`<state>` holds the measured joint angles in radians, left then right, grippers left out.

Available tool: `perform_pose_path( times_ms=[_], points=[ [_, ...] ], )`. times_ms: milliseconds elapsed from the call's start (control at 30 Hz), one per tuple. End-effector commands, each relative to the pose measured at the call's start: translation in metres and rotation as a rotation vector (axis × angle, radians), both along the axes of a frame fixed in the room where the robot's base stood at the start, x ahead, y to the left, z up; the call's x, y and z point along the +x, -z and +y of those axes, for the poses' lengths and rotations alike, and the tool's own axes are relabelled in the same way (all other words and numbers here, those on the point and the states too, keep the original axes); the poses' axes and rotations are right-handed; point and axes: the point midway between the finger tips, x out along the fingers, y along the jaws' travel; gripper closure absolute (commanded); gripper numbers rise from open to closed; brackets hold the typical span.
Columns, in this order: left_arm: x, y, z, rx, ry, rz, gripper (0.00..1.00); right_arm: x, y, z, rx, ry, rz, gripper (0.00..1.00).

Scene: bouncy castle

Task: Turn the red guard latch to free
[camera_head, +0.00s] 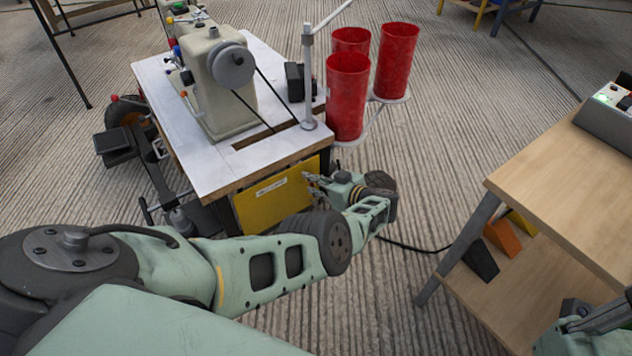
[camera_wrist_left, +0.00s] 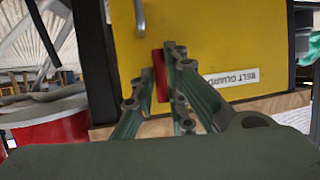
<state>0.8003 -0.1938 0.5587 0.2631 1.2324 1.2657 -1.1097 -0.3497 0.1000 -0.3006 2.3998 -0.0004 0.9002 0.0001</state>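The red guard latch (camera_wrist_left: 160,73) is a narrow red bar on the yellow belt guard (camera_wrist_left: 205,40), seen in the left wrist view. My left gripper (camera_wrist_left: 161,68) has its two fingers close on either side of the latch, and the red fills the narrow gap between them. In the head view the left gripper (camera_head: 312,182) is at the front of the yellow guard (camera_head: 275,203), under the sewing machine table; the latch is hidden there. My right gripper (camera_head: 600,320) is only partly in view at the lower right, its fingertips unclear.
The white table (camera_head: 180,135) carries a sewing machine (camera_head: 218,85). Red cylinders (camera_head: 347,100) stand on a rack at its right. A wooden bench (camera_head: 575,170) is at the right, and a black cable (camera_head: 415,247) crosses the floor between. A metal handle (camera_wrist_left: 139,15) is on the guard.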

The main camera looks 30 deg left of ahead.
Motion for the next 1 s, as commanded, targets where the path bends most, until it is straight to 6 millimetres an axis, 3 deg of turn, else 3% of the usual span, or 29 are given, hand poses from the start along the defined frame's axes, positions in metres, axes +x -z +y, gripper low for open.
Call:
perform_pose_path(
  times_ms=[200,567,767,1000],
  points=[
    [0.001,-0.001,0.001,0.002,0.001,-0.002,0.70,0.000,0.000,0.000,0.000,0.000,0.000,1.00],
    [0.000,-0.002,0.000,-0.005,0.000,-0.017,0.70,0.000,-0.004,-0.001,0.001,0.001,0.000,1.00],
    [-0.002,-0.007,0.001,-0.052,0.001,-0.128,0.70,0.000,-0.028,0.000,0.001,0.001,0.000,1.00],
    [-0.005,-0.007,0.003,-0.157,0.002,-0.382,0.70,0.000,-0.060,0.000,0.000,0.001,0.000,1.00]
  ],
)
